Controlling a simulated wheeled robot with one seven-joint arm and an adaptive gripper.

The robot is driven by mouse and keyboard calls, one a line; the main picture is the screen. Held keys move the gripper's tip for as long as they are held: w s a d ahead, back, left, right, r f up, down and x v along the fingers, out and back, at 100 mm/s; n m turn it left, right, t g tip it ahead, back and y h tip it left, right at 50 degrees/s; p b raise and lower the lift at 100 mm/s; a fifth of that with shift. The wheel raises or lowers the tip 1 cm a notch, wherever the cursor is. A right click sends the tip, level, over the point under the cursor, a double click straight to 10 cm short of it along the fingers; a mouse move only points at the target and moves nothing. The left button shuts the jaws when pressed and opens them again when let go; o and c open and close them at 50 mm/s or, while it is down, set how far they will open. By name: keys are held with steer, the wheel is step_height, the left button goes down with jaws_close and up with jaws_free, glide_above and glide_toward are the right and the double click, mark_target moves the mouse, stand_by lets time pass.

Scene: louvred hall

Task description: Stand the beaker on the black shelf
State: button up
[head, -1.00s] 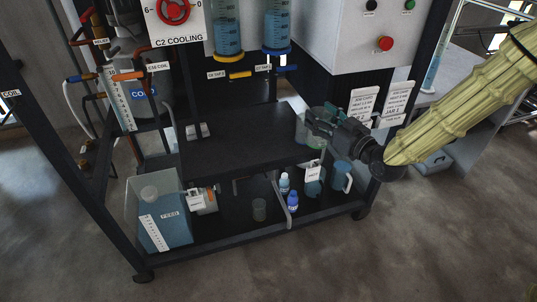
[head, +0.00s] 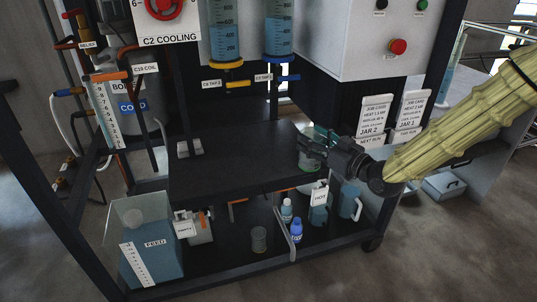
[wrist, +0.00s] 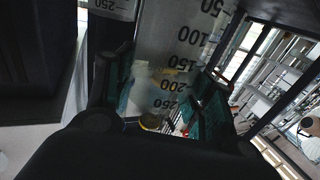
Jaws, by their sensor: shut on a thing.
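My gripper (head: 316,147) is shut on a clear beaker (head: 306,162) at the right end of the black shelf (head: 225,168). The beaker looks about upright, with a greenish tint low down. The gripper's fingers cover part of it. I cannot tell whether its base touches the shelf or hangs just above it. In the wrist view the beaker's clear wall (wrist: 190,60) with black graduation numbers fills the space between the two fingers.
The left and middle of the shelf are bare, apart from a small grey block (head: 190,148) at the back left. Below stand a FEED tank (head: 150,255), a small glass (head: 259,240), blue bottles (head: 296,231) and jugs (head: 349,202). JAR cards (head: 373,120) hang behind my gripper.

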steer(key=shift+w+a+f+b, duration=0.7)
steer(key=shift+w+a, duration=0.4)
steer(key=shift+a, duration=0.95)
steer(key=shift+w+a+f+b, duration=0.55)
steer(key=shift+w+a+f, duration=0.4)
steer(key=shift+a, duration=1.05)
steer(key=shift+w+a+f+b, duration=0.65)
steer(key=shift+w+a, duration=0.55)
steer(key=shift+a, duration=0.85)
steer(key=shift+f, duration=0.2)
steer(key=o, duration=1.2)
steer(key=shift+o, duration=0.2)
steer(key=shift+r, duration=0.15)
steer(key=p+v, duration=0.2)
steer(key=v, duration=1)
